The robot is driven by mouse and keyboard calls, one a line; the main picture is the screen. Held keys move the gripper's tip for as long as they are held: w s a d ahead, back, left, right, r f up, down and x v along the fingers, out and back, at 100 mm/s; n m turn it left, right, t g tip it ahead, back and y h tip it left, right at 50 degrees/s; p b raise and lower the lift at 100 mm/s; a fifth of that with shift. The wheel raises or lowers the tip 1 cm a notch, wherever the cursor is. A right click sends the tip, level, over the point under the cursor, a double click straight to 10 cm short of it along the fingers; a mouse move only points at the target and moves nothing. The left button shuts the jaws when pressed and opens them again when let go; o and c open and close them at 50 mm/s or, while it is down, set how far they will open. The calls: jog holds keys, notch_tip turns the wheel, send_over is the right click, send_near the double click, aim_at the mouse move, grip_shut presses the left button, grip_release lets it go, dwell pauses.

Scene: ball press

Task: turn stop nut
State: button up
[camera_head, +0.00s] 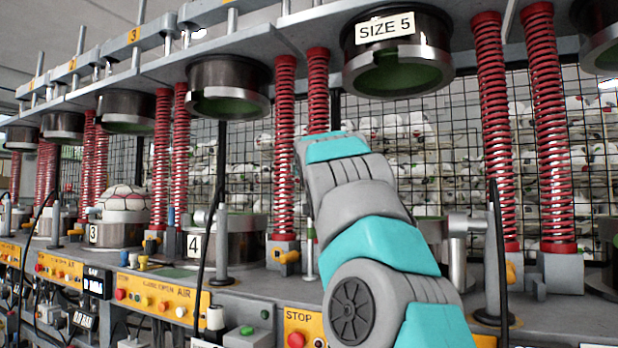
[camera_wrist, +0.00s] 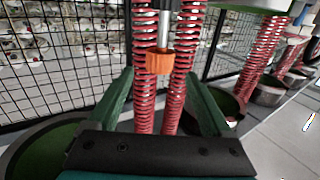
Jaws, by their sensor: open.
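The stop nut (camera_wrist: 160,62) is an orange collar on a vertical metal rod, between two red springs in the wrist view. My gripper (camera_wrist: 160,76) is open. Its two green fingers stand left and right of the springs, with the nut ahead between the fingertips. I see no contact between the fingers and the nut. In the head view my gripper and this nut are hidden behind my grey and teal arm, which reaches up toward a red spring pair (camera_head: 318,95).
A press head marked SIZE 5 (camera_head: 398,62) hangs at the upper right of my arm. More red springs (camera_head: 492,130) stand to its right. A black mesh fence (camera_wrist: 60,65) is behind the springs. A yellow control panel (camera_head: 303,326) is on the bench front.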

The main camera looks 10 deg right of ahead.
jog(key=w+p, duration=0.2)
jog(key=w, duration=0.1)
jog(key=w+p, duration=0.1)
jog(key=w, duration=0.1)
jog(key=shift+w+d+r+p, duration=0.25)
jog(key=shift+d+r+p, duration=0.05)
jog(key=shift+p, duration=0.1)
jog(key=shift+w+f+p, duration=0.3)
jog(key=shift+w+p, duration=0.15)
jog(key=shift+w, duration=0.5)
jog(key=shift+d, duration=0.1)
jog(key=shift+c, duration=0.2)
grip_shut()
jog(key=shift+d, duration=0.1)
